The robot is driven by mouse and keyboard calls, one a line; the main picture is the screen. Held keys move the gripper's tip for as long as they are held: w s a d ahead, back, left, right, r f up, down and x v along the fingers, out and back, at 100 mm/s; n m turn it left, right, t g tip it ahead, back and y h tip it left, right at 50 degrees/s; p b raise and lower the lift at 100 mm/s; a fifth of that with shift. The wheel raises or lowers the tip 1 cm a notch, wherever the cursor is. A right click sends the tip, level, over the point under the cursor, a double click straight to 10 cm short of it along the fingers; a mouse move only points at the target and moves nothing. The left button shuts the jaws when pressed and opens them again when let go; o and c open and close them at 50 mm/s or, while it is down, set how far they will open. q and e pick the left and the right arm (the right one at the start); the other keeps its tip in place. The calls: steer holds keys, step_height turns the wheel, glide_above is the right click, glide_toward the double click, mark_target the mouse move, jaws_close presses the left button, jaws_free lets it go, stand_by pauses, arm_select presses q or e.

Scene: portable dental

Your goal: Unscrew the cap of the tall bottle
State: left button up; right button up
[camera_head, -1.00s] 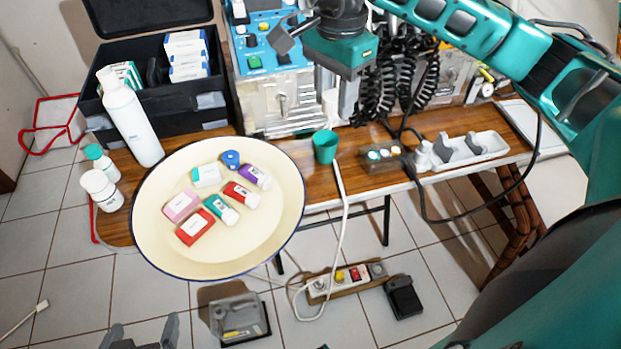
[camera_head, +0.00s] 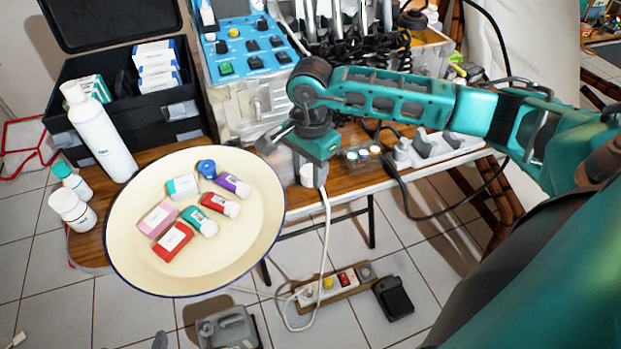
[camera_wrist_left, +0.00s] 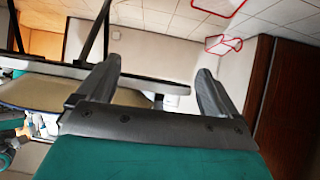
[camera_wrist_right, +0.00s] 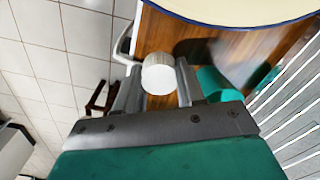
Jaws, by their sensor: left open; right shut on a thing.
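The tall white bottle (camera_head: 101,132) stands on the table at the left, between the black case and the plate. Its narrow white top shows, but I cannot tell whether a cap is on it. My right gripper (camera_head: 309,178) is well to the right of the bottle, at the table's front. It is shut on a small white cylinder (camera_wrist_right: 158,75), which shows between the fingers in the right wrist view. I cannot tell for sure whether that is a cap. My left gripper (camera_wrist_left: 162,85) is open and empty; only a bit of it shows at the head view's bottom edge.
A cream plate (camera_head: 125,240) holds several small boxes and tubes. Two small white bottles, one green-capped (camera_head: 73,181), stand left of it. A green cup (camera_wrist_right: 215,85) is beside my right gripper. A blue-topped unit (camera_head: 245,45) and open black case (camera_head: 62,125) stand behind.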

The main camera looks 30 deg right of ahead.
mark_target(310, 171)
step_height(310, 171, down, 3)
steer(key=shift+r, duration=0.1)
steer(key=shift+f, duration=0.25)
steer(key=o, duration=1.2)
steer(key=shift+b, duration=0.3)
steer(key=shift+c, duration=0.2)
steer(key=shift+r, duration=0.1)
